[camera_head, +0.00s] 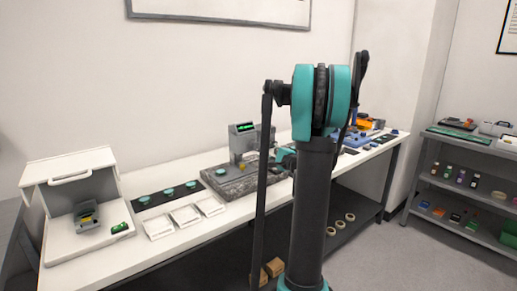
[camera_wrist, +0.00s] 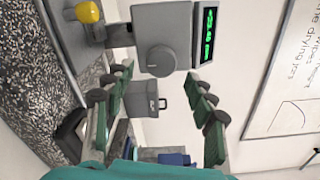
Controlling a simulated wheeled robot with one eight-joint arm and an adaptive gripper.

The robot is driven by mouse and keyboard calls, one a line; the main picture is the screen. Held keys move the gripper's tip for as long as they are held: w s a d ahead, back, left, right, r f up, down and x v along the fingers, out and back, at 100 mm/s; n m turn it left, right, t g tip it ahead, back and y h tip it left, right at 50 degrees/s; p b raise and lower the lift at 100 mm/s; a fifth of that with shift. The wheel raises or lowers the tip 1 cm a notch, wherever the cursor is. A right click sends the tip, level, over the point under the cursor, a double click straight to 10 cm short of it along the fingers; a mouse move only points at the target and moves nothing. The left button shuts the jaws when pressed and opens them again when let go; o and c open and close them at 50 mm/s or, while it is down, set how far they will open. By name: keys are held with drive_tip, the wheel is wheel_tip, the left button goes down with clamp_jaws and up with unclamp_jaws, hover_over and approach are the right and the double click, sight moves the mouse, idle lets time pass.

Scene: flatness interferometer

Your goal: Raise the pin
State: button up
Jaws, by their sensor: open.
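The grey instrument (camera_head: 243,139) with a lit green display stands on a speckled stone slab (camera_head: 222,183) in the head view. In the wrist view the instrument (camera_wrist: 166,15) appears turned sideways at the top, with a round grey knob (camera_wrist: 160,59). A yellow cap (camera_wrist: 89,12) on a dark stem is at the upper left, near the slab (camera_wrist: 25,70); I cannot tell whether this is the pin. My gripper (camera_wrist: 157,82) is open and empty, its green-padded fingers apart, short of the instrument.
A white open-fronted box (camera_head: 70,170) stands at the table's left end. White trays (camera_head: 185,215) and a dark strip with teal discs (camera_head: 150,199) lie between it and the slab. A grey lidded box (camera_wrist: 149,98) shows between my fingers. A shelf unit (camera_head: 470,150) stands right.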

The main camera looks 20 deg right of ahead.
drive_tip(key=v, duration=0.6)
drive_tip(key=shift+s, duration=0.35)
drive_tip(key=shift+d, duration=0.1)
